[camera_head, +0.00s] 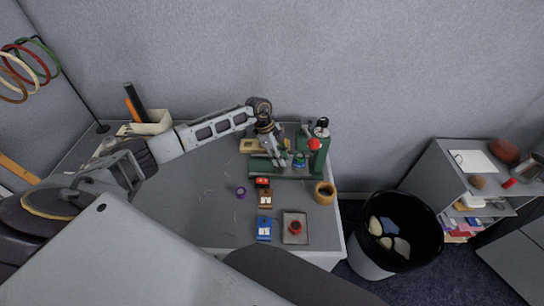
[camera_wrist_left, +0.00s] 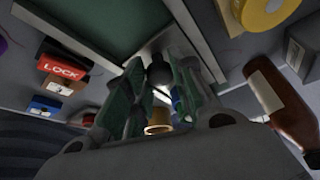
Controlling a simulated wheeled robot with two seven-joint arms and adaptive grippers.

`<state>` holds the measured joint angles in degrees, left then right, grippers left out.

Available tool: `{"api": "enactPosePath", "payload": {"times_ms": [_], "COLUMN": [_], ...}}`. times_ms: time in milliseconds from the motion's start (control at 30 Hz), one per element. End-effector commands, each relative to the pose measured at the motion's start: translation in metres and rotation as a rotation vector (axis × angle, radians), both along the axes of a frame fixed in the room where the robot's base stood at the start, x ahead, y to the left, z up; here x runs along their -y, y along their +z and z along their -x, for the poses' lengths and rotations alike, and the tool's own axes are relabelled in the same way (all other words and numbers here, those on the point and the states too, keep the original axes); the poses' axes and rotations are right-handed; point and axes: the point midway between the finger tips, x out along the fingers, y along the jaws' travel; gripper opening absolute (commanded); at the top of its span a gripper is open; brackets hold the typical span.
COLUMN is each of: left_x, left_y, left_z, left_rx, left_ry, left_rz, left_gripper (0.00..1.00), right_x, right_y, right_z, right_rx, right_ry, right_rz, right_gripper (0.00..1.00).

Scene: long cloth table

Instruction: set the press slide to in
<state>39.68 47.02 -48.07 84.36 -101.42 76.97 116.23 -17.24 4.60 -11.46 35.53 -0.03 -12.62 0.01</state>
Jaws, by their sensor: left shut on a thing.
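The green press (camera_head: 316,158) stands at the back right of the table, with a red ball (camera_head: 314,144) on top. Its long green base (camera_head: 262,172) runs to the left. My left gripper (camera_head: 284,159) reaches down over this base, left of the upright. In the left wrist view, its fingers (camera_wrist_left: 160,78) are shut on a small black knob (camera_wrist_left: 158,70), apparently the press slide's. A blue-green round piece (camera_head: 299,160) is just right of the fingers. The fingers hide part of the slide, so I cannot tell its exact position. My right gripper is not in view.
A red LOCK box (camera_head: 262,182), brown box (camera_head: 266,199), blue box (camera_head: 264,229) and a tray (camera_head: 291,241) stand in front of the press. The table's left middle is mostly clear.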

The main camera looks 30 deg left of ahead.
Motion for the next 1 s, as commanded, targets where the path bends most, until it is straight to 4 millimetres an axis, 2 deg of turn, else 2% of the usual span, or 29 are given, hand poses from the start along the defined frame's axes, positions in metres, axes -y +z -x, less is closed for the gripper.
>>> {"api": "enactPosePath", "payload": {"times_ms": [133,400,433,600,833,1000], "left_x": [0.007,0.009,0.009,0.008,0.007,0.006], "left_y": [0.001,0.002,0.002,0.001,0.001,0.002], "left_z": [-0.004,-0.004,-0.004,-0.004,-0.004,-0.004], "left_rx": [0.003,0.005,0.005,0.004,0.001,0.001], "left_ry": [-0.001,-0.001,-0.001,-0.002,-0.001,-0.001], "left_rz": [0.001,0.003,0.004,0.003,0.0,0.0], "left_gripper": [0.0,0.0,0.26,0.47,0.47,0.47], "right_x": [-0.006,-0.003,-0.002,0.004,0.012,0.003], "right_y": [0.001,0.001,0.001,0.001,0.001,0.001], "right_z": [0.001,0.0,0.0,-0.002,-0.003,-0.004], "right_rx": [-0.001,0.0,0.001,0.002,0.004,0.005], "right_ry": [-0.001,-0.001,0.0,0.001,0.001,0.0], "right_rz": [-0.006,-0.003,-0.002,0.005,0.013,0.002], "right_gripper": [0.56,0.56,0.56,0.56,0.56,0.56]}}
